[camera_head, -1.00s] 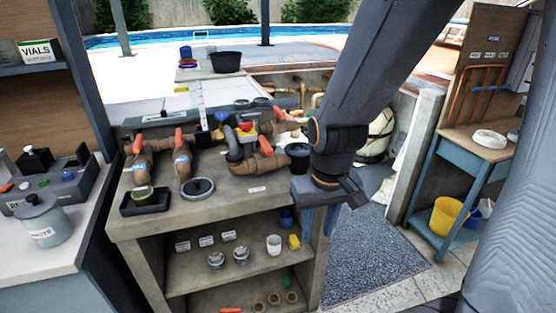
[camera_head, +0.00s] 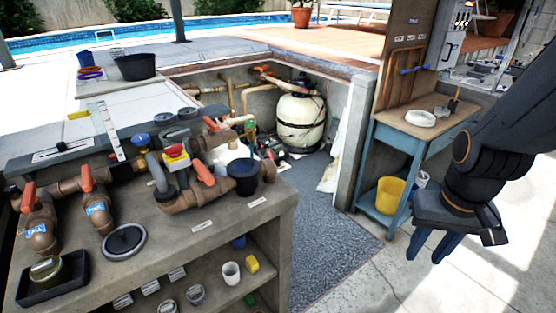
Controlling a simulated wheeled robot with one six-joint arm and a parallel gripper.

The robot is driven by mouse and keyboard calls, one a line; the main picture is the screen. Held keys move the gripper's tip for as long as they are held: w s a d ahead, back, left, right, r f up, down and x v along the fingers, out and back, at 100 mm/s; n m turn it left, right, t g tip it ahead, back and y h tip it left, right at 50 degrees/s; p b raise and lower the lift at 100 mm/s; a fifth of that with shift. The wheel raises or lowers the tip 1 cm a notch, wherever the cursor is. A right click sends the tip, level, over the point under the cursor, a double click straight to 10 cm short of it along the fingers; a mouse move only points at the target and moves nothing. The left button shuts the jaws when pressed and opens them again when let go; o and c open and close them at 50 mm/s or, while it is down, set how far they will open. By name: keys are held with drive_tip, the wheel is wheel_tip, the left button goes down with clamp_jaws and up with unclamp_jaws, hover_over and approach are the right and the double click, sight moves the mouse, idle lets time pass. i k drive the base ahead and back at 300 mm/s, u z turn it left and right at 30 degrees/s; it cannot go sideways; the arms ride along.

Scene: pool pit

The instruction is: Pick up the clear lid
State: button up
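My gripper (camera_head: 431,246) hangs at the right, far from the disc and out over the paving. Its two blue fingers point down and stand apart with nothing between them.
Brown pipes with orange handles (camera_head: 87,180) and a black cup (camera_head: 243,177) crowd the counter behind the disc. A blue workbench (camera_head: 392,160) with a yellow bucket (camera_head: 390,195) stands at the right. The grey mat (camera_head: 335,235) is clear.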

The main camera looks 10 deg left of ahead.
sight(215, 169)
drive_tip(key=z, duration=0.45)
drive_tip(key=i, duration=1.05)
drive_tip(key=u, duration=2)
